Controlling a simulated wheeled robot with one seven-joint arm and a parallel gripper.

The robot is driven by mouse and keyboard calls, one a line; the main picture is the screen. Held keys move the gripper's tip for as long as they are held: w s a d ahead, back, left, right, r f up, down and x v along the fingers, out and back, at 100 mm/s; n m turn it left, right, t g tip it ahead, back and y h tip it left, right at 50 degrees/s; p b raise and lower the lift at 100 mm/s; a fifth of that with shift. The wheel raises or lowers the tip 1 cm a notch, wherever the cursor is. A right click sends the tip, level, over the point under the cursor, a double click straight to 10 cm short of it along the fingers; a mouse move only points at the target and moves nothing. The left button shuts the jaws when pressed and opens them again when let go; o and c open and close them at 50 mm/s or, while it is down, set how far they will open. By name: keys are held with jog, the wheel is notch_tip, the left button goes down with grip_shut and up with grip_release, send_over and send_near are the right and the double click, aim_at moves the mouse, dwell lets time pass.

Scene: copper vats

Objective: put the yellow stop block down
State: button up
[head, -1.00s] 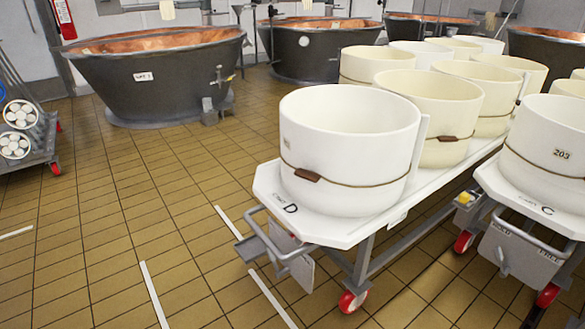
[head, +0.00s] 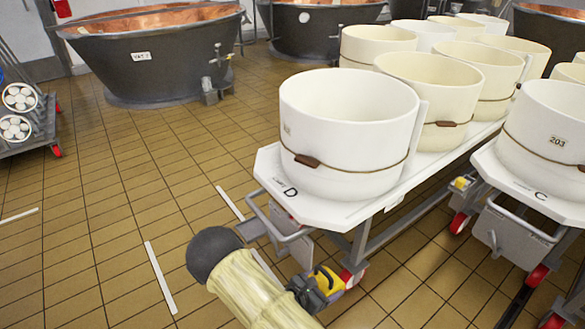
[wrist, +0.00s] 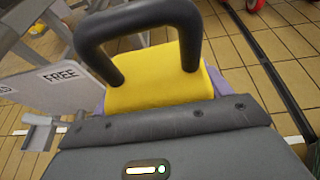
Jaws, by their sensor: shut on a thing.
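The yellow stop block (head: 328,281) is at the end of my arm, low beside the front wheel of the cart marked D (head: 268,180). In the wrist view the yellow block (wrist: 160,85) fills the upper middle, with a dark looped handle over it. My gripper (head: 312,285) is shut on the block. The fingertips are largely hidden, and I cannot tell whether the block touches the floor. A grey plate reading FREE (wrist: 60,80) hangs from the cart at the left of the wrist view.
White and cream tubs (head: 345,125) stand on cart D. Cart C (head: 530,195) stands close on the right, with a narrow gap between. Copper-lined vats (head: 160,65) stand behind. White strips (head: 160,277) mark the tiled floor, which is open at the left.

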jog(key=d+r+p, duration=0.2)
jog(key=r+p, duration=1.8)
jog(key=r, duration=0.2)
jog(key=d+r+p, duration=0.3)
jog(key=r+p, duration=1.7)
jog(key=r, duration=0.2)
jog(key=shift+s+d+r, duration=0.15)
jog(key=shift+s+d, duration=0.15)
jog(key=shift+s, duration=0.15)
jog(key=n+t+y, duration=0.3)
jog(key=n+y, duration=0.1)
jog(key=shift+n, duration=0.3)
jog(key=shift+s, duration=0.1)
